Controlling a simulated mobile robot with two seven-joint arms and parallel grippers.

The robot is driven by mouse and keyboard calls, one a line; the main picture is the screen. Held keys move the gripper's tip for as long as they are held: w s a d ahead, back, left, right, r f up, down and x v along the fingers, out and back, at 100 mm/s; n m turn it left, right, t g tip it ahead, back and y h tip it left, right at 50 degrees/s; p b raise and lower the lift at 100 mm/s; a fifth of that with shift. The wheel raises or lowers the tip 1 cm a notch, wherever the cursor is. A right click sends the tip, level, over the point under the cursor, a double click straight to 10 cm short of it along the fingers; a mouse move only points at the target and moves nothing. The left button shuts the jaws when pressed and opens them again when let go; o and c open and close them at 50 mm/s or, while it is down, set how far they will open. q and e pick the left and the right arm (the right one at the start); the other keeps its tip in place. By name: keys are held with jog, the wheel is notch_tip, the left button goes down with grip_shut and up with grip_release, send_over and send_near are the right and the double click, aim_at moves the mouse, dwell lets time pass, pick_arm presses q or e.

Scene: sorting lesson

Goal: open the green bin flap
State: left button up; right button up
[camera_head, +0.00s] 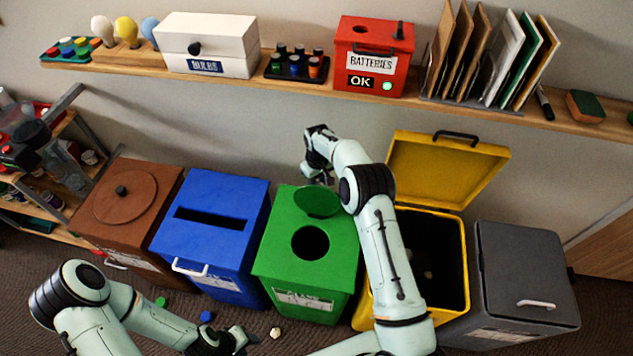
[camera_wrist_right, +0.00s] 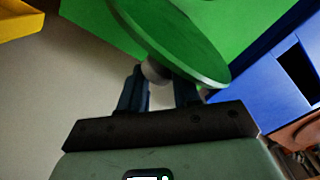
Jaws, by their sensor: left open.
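The green bin (camera_head: 275,260) stands in the middle of the row, its round opening (camera_head: 310,242) uncovered. Its round green flap (camera_head: 317,202) is raised and tilted up behind the opening. My right gripper (camera_head: 318,178) is behind the flap. In the right wrist view, the flap (camera_wrist_right: 180,38) fills the upper middle, and my right gripper's fingers (camera_wrist_right: 160,84) are shut on its pale knob (camera_wrist_right: 155,72). My left gripper (camera_head: 247,338) is open and empty, low in front of the bins near the floor.
A blue bin (camera_head: 190,250) stands left of the green one, a brown bin (camera_head: 145,215) further left. A yellow bin (camera_head: 455,250) with its lid up and a grey bin (camera_head: 525,270) stand right. A loaded shelf (camera_head: 270,85) runs above. Small items lie on the floor.

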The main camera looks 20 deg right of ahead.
jog(key=o, duration=0.4)
jog(key=shift+s+d+f, duration=0.4)
jog(key=shift+d+f, duration=0.2)
jog(key=shift+d, duration=0.1)
jog(key=shift+o, duration=0.2)
jog(key=shift+w+a+r, duration=0.1)
jog(key=shift+w+a, duration=0.05)
jog(key=shift+w, duration=0.05)
jog(key=shift+r, duration=0.1)
notch_tip(320, 180, up, 13)
jog(key=shift+r, duration=0.15)
jog(key=shift+a, duration=0.1)
